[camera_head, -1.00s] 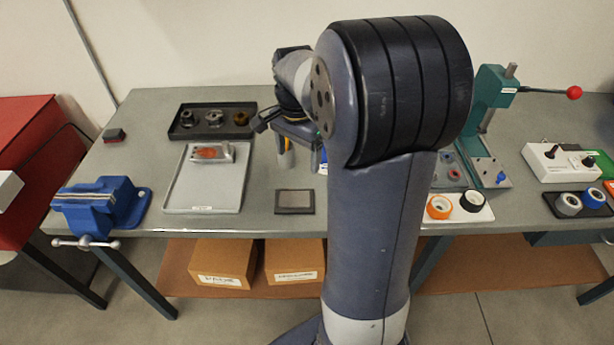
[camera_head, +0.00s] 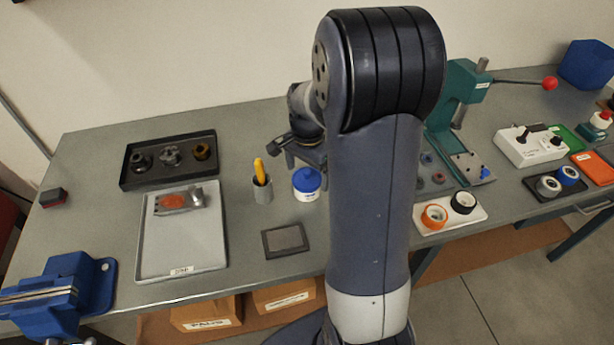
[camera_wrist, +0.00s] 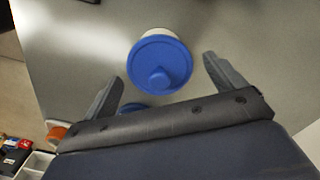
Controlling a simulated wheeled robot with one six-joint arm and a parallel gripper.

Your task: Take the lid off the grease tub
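The grease tub (camera_head: 306,191) is a small white tub with a blue lid on top. It stands upright on the bench just left of my arm. In the wrist view the blue lid (camera_wrist: 158,72), with a round knob, faces the camera, and a little of the white tub shows behind it. My gripper (camera_wrist: 163,68) is open and empty, its fingers spread to either side of the lid in the picture with gaps on both sides. In the head view my gripper (camera_head: 297,153) is partly hidden by my arm, above and behind the tub.
A grey cup (camera_head: 262,190) with a yellow-handled tool stands left of the tub. A dark square pad (camera_head: 285,241) lies in front. A grey tray (camera_head: 182,245) and black parts tray (camera_head: 126,178) are left; a green press (camera_head: 462,95) is right. Another blue item (camera_wrist: 133,107) is mostly hidden.

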